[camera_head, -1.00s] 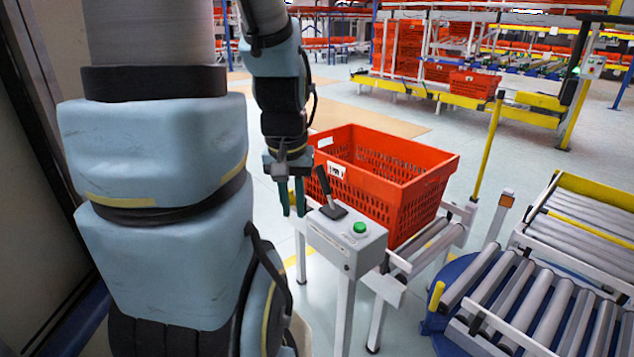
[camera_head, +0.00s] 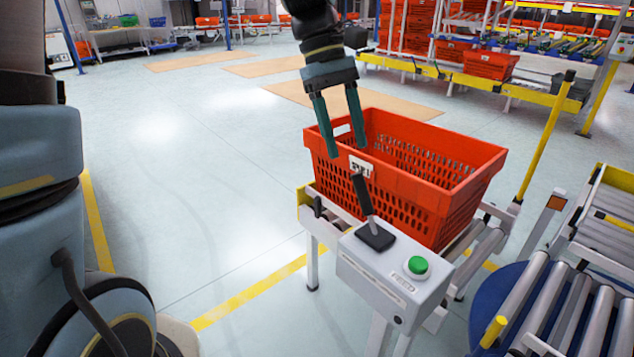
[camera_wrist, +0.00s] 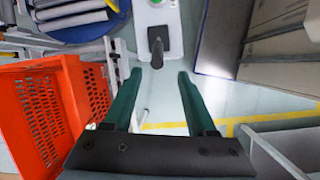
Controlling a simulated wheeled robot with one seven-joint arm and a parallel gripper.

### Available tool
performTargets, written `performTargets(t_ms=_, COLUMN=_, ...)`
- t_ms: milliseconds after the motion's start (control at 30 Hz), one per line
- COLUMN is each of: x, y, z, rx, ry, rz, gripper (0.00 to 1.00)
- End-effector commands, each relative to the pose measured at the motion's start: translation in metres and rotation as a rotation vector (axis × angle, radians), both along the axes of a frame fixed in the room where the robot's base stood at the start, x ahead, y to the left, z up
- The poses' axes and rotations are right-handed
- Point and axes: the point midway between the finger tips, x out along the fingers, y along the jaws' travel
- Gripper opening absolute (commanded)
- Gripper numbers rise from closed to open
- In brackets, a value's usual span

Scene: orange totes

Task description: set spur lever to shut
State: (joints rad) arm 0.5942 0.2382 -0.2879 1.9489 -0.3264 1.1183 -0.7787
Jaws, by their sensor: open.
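The spur lever (camera_head: 363,196) is a black handle on a dark base on top of a grey control box (camera_head: 385,275). In the head view it stands up and leans a little to the left.
A green button (camera_head: 418,265) sits on the same box, right of the lever. An orange tote (camera_head: 430,195) stands on rollers just behind the box. A roller turntable (camera_head: 540,310) is at the right. The floor to the left is clear.

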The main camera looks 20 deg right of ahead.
Motion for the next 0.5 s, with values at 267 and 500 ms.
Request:
performTargets(t_ms=267, x=-0.019, y=-0.013, z=-0.014, rx=0.007, ry=0.029, rz=-0.003, gripper=0.57)
performTargets(t_ms=500, x=-0.036, y=-0.018, z=-0.056, rx=0.009, ry=0.030, rz=-0.004, gripper=0.57)
